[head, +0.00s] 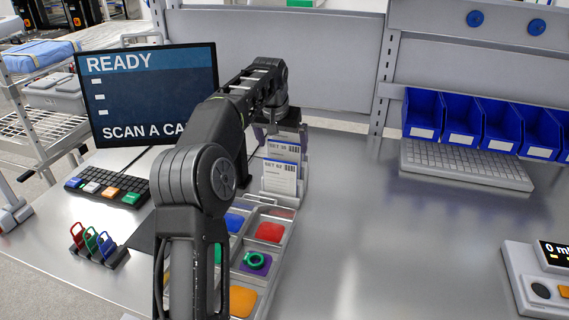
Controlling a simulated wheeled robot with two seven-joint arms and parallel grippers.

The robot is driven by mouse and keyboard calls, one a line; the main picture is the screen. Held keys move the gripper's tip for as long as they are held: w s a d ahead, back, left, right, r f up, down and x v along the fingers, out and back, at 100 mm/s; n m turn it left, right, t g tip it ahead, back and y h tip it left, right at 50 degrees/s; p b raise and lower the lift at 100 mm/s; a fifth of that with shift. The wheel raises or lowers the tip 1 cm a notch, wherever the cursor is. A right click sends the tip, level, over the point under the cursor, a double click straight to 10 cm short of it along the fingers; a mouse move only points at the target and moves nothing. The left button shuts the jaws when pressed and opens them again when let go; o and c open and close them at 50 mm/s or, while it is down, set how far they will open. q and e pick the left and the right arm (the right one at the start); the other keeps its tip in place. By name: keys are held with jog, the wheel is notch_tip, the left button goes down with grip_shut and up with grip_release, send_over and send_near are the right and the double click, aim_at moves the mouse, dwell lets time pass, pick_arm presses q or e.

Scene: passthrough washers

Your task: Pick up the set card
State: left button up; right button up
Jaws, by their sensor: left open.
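Set cards stand upright in a rack on the metal table. The front set card (280,178) is white with a blue band and a barcode, and another card (284,150) stands behind it. My left arm comes in over the table, and its gripper (278,132) is at the top of the rear card. The gripper is open, with its fingers partly hidden by the arm and the cards. I cannot tell whether it touches a card. My right gripper is not in view.
A monitor (148,95) reads READY and SCAN A CARD. A keypad (106,192) and colored hooks (98,244) are at left. A compartment tray (285,214) with colored pads sits in front of the cards. Blue bins (462,122) line the back right. The right middle is clear.

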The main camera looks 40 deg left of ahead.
aim_at(284, 151)
pick_arm(q)
jog(key=p+x, duration=0.1)
jog(key=x, duration=0.4)
jog(key=shift+s, duration=0.1)
dwell(0.4)
jog(key=c, duration=1.1)
